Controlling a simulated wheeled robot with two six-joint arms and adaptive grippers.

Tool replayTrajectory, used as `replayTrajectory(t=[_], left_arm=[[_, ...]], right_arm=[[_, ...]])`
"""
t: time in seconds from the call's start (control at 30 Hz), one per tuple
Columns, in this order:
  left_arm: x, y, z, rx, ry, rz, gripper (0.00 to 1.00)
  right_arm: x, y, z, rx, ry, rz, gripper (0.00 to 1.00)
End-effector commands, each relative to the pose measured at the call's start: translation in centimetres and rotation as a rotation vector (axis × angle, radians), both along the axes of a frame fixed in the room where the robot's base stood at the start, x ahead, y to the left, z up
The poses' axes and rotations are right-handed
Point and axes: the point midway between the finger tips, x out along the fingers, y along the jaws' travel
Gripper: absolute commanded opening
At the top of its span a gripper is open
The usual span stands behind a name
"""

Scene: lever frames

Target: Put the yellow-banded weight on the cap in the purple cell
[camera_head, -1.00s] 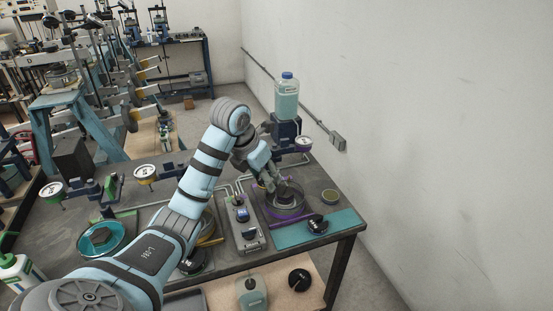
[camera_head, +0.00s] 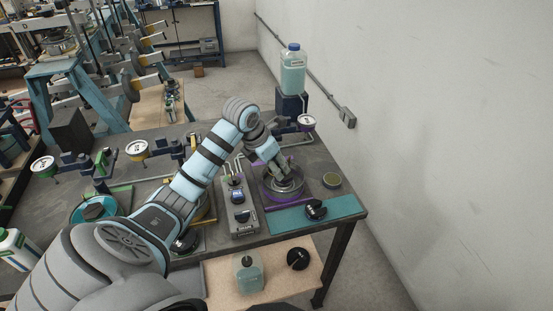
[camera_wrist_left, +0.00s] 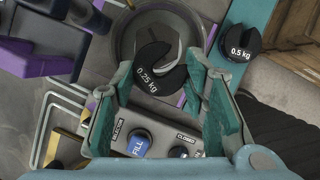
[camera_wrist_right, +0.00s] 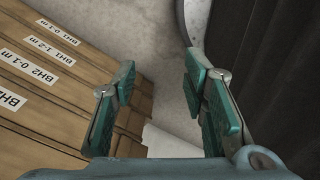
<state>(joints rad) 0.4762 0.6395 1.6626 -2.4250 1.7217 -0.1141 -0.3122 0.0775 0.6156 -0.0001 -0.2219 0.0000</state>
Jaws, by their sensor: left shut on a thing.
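A black slotted weight (camera_wrist_left: 157,78) marked 0.25 kg lies between my left gripper's fingertips in the left wrist view; I cannot make out a yellow band on it. My left gripper (camera_wrist_left: 160,68) is shut on this weight, over the round cell (camera_wrist_left: 121,38) with purple trim. In the head view my left gripper (camera_head: 284,170) is at the purple cell (camera_head: 268,195), partly covering it. My right gripper (camera_wrist_right: 158,95) is open and empty in the right wrist view.
A 0.5 kg weight (camera_head: 316,209) sits on the teal mat (camera_head: 345,205). A bottle (camera_head: 293,70) stands behind. Cardboard boxes (camera_wrist_right: 70,95) are near my right gripper.

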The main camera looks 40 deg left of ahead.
Motion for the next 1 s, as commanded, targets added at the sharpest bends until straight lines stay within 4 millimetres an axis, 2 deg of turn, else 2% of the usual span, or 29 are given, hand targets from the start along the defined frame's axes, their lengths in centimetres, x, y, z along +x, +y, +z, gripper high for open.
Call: replayTrajectory(t=[0.17,0.33,0.43,0.53,0.73,1.0], left_arm=[[1.0,-0.2,-0.2,-0.003,0.006,-0.002,0.13],[1.1,-0.2,-0.4,-0.002,0.007,-0.002,0.13],[1.2,-0.1,-0.9,-0.003,0.008,-0.001,0.13],[1.4,-0.1,-1.3,-0.003,0.008,-0.001,0.13],[1.6,-0.1,-1.5,-0.003,0.008,-0.001,0.13],[1.5,-0.1,-1.5,-0.002,0.008,0.000,0.13]], right_arm=[[-0.1,0.2,0.1,0.002,0.001,-0.001,0.40],[2.3,0.1,0.0,0.002,-0.038,0.001,0.40],[2.8,0.0,-0.4,0.000,-0.046,0.001,0.40],[2.4,-0.1,-0.9,-0.001,-0.038,0.001,0.40],[0.0,-0.2,-1.2,-0.003,0.001,0.001,0.40],[1.3,-0.3,-1.1,-0.004,-0.022,0.002,0.40]])
